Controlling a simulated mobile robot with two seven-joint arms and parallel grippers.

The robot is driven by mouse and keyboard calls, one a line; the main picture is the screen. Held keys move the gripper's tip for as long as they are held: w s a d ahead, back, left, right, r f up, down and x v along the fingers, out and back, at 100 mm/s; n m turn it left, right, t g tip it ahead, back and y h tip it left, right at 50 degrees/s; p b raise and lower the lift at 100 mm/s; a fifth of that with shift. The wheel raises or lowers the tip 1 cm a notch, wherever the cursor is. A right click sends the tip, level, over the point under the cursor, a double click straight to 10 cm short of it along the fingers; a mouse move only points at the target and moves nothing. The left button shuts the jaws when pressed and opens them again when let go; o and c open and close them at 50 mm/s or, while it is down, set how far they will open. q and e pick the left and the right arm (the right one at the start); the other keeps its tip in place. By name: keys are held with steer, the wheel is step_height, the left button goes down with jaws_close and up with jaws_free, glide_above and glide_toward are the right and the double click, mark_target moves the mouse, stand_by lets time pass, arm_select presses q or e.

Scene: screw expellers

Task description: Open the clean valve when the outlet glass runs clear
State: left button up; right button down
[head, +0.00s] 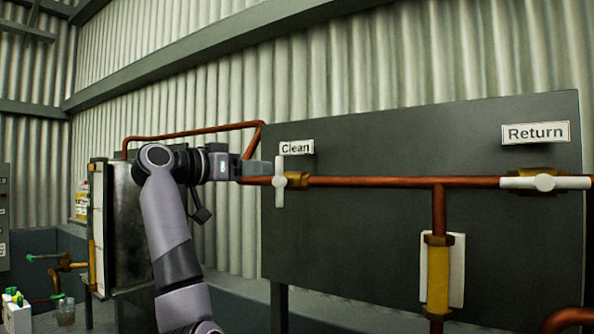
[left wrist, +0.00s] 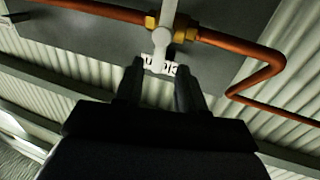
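The clean valve's white handle (head: 280,182) stands upright, across the copper pipe, under the "Clean" label (head: 296,147). The return valve's white handle (head: 545,182) lies along the pipe at the right. The sight glass (head: 438,277) on the downward pipe is filled with amber-yellow. My left gripper (head: 262,170) is just left of the clean handle. In the left wrist view my left gripper (left wrist: 160,75) has its fingers apart, with the handle (left wrist: 167,25) beyond the tips and its end near the gap. I cannot tell whether they touch. My right gripper is not in view.
A dark panel (head: 360,235) stands behind the valves. A second amber tube (head: 92,265) is beside a dark tank (head: 130,225) at the left. A small glass (head: 65,312) stands under a green-handled tap at the lower left. The space before the panel's middle is free.

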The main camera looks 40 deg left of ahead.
mark_target(279, 169)
arm_select(q)
steer(key=w+p, duration=0.1)
steer(key=w, duration=0.3)
steer(key=w+d+p, duration=0.1)
steer(key=w, duration=0.1)
steer(key=shift+r+p, duration=0.15)
steer(key=shift+p, duration=0.15)
steer(key=shift+w, duration=0.45)
jaws_close()
